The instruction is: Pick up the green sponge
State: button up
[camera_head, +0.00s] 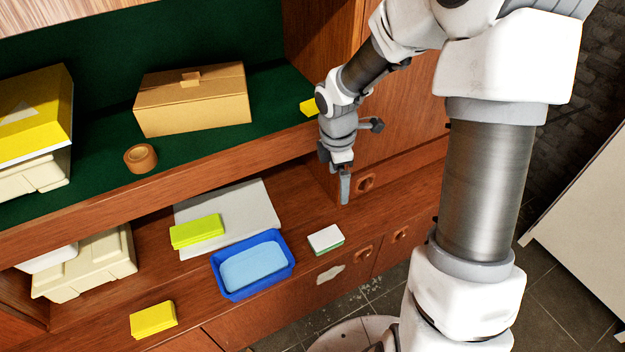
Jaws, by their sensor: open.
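A lime-green block (197,231), which looks like the green sponge, lies on a light grey board (255,205) on the lower shelf (375,215). A small block with a white top and green lower side (326,239) lies on the same shelf, right of the blue tray; it may also be a sponge. My gripper (345,190) points down above the right part of the lower shelf, up and right of the white-topped block and well right of the lime-green one. It is open, with nothing seen between its fingers, which show nearly edge-on.
A blue tray (218,281) with light blue contents stands in front of the board. A yellow block (153,319) lies front left. The upper green shelf (90,187) holds a cardboard box (192,100), a tape roll (141,158) and another yellow block (309,107); its edge overhangs the lower shelf.

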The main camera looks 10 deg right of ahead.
notch_tip(320, 180, down, 9)
jog(key=w+a+n+y+b, duration=0.1)
jog(key=n+b, duration=0.1)
jog(key=n, duration=0.1)
jog(key=b, duration=0.5)
send_over(328, 236)
jog(key=shift+g, duration=0.3)
notch_tip(328, 236, down, 11)
jog(key=shift+f+b, duration=1.35)
jog(key=shift+f, duration=1.75)
jog(key=shift+c, duration=0.3)
jog(key=c, duration=1.3)
jog(key=shift+o, duration=0.2)
jog(key=shift+r, duration=0.1)
notch_tip(328, 236, up, 5)
jog(key=p, duration=0.2)
jog(key=shift+p, duration=0.4)
jog(key=s+d+r+p, duration=0.4)
jog(key=s+d+r, duration=0.2)
jog(key=d, duration=0.3)
jog(key=shift+s, duration=0.7)
